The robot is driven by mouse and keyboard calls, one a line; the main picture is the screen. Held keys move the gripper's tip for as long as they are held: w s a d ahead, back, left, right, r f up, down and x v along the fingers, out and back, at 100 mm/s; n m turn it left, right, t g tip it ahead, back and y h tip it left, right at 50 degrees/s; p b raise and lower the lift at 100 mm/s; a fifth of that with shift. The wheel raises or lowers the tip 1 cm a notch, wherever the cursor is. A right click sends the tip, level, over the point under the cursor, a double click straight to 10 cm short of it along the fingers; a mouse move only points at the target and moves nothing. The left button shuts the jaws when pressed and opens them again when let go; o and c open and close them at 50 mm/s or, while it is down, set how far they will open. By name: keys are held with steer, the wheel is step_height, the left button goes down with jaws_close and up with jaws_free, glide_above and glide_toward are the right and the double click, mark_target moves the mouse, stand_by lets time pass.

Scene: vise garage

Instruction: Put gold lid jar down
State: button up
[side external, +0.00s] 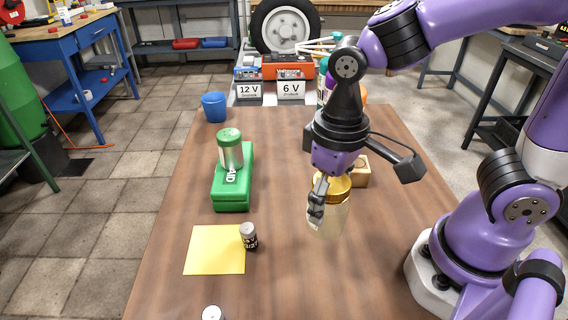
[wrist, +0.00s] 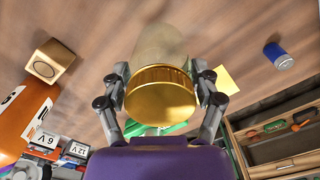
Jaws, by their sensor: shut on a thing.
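The gold lid jar (side external: 329,216) has a clear, pale body and a gold lid. My gripper (side external: 320,195) is shut on it near the lid. In the side view the jar is upright or nearly so over the right half of the wooden table (side external: 290,284); I cannot tell whether its base touches the wood. In the wrist view the jar's gold lid (wrist: 160,92) sits between the two fingers of my gripper (wrist: 160,84), and its body extends away toward the table.
A wooden block (side external: 362,172) stands just behind the jar. A green box (side external: 233,190) with a green-topped can (side external: 230,150) on it, a yellow sheet (side external: 214,250), a small dark can (side external: 248,236) and a blue cup (side external: 214,106) are on the left. The front middle is clear.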

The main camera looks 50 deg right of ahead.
steer(key=shift+w+d+f, duration=0.4)
steer(key=shift+f, duration=0.6)
steer(key=shift+w+d+f, duration=0.35)
steer(key=shift+w+f, duration=0.1)
steer(key=shift+f, duration=0.5)
steer(key=shift+w+d+f, duration=0.4)
steer(key=shift+f, duration=0.6)
steer(key=shift+f, duration=0.2)
steer(key=o, duration=1.2)
step_height(320, 180, up, 12)
steer(key=d+t, duration=0.2)
steer(key=s+d+r+t, duration=0.1)
steer(key=d, duration=0.1)
steer(key=d+m+t, duration=0.1)
steer(key=d+t, duration=0.1)
steer(key=shift+s+d+r+t, duration=0.15)
steer(key=shift+s+r+t, duration=0.1)
steer(key=shift+s+t, duration=0.05)
